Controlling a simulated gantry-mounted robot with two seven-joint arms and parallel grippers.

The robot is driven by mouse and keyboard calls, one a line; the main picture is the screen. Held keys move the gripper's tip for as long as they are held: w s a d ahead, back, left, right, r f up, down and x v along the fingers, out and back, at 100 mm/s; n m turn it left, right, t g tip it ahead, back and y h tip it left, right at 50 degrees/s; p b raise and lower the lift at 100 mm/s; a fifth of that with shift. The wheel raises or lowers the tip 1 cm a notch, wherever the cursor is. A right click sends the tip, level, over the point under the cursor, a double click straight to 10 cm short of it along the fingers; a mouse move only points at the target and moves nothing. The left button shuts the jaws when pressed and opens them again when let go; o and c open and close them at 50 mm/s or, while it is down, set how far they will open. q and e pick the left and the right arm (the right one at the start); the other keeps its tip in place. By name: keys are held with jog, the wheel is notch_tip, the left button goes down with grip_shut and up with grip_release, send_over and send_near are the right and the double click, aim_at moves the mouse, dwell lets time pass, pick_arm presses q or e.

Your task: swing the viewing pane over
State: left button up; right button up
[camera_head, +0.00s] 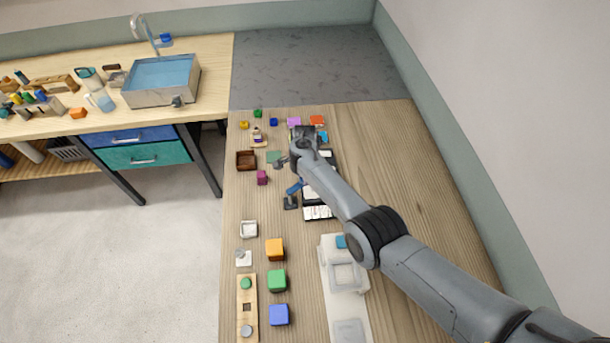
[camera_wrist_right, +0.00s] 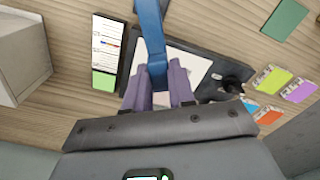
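A slim blue bar (camera_wrist_right: 150,30) comes in from the top of the right wrist view and runs over a dark tray (camera_wrist_right: 205,62) with a white sheet (camera_wrist_right: 187,60). In the head view a blue arm (camera_head: 295,187) rises tilted from a small dark base (camera_head: 291,202) beside the tray. I cannot make out a clear pane. My right gripper (camera_wrist_right: 160,72) has one purple finger on each side of the blue bar, which fills the gap. In the head view my right arm hides much of the tray. My left gripper is not in view.
A white card (camera_wrist_right: 107,45) with a green patch (camera_wrist_right: 104,81) lies beside the tray. Coloured tags (camera_wrist_right: 299,90) lie opposite. A brown box (camera_head: 246,160), coloured cubes (camera_head: 277,281) and a pale tray (camera_head: 330,262) stand around. The table's right side is clear.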

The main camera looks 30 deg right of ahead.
jog(key=o, duration=0.4)
jog(key=shift+r, duration=0.45)
notch_tip(320, 180, up, 10)
jog(key=p, duration=0.2)
dwell(0.4)
